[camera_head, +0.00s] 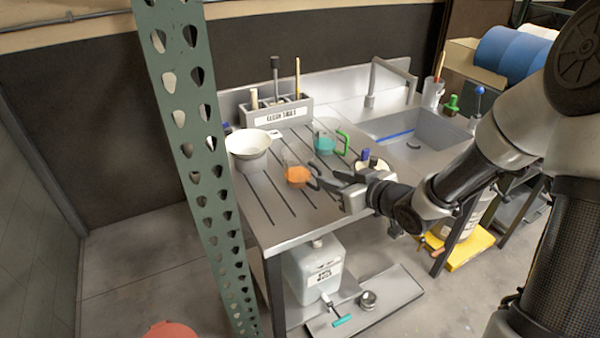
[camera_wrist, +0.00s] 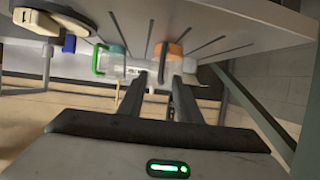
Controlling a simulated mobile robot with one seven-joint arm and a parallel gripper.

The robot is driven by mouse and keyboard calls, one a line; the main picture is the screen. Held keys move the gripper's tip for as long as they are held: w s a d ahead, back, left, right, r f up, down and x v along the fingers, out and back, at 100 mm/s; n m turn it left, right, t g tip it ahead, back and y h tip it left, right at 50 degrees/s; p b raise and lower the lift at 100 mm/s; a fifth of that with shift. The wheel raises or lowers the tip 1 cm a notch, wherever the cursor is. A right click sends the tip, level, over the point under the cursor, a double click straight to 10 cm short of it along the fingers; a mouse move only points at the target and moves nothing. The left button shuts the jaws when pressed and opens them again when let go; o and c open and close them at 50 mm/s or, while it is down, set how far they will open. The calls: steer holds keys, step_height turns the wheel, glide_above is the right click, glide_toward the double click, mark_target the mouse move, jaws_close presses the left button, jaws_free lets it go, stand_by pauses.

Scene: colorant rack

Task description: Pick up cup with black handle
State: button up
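The cup with the black handle (camera_head: 297,174) is clear with orange contents and stands on the grooved metal counter. Its dark handle faces right, toward my gripper. In the wrist view the orange cup (camera_wrist: 168,49) is just past the fingertips, with the dark handle in front of it. My gripper (camera_head: 328,179) is at the handle, low over the counter, with its fingers apart. The wrist view shows the two fingers of my gripper (camera_wrist: 161,77) spread, with the handle lined up in the gap. I cannot tell whether they touch it.
A cup with a green handle (camera_head: 326,142) stands just behind; a white bowl (camera_head: 248,150) is to the left. A labelled tool holder (camera_head: 283,114) stands at the back. The sink (camera_head: 420,130) is to the right. A green perforated post (camera_head: 197,165) rises at the counter's left front.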

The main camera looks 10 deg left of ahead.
mark_target(319, 190)
steer(key=shift+b+x, duration=0.55)
steer(key=shift+x, duration=2.45)
steer(key=shift+s, duration=0.1)
jaws_close()
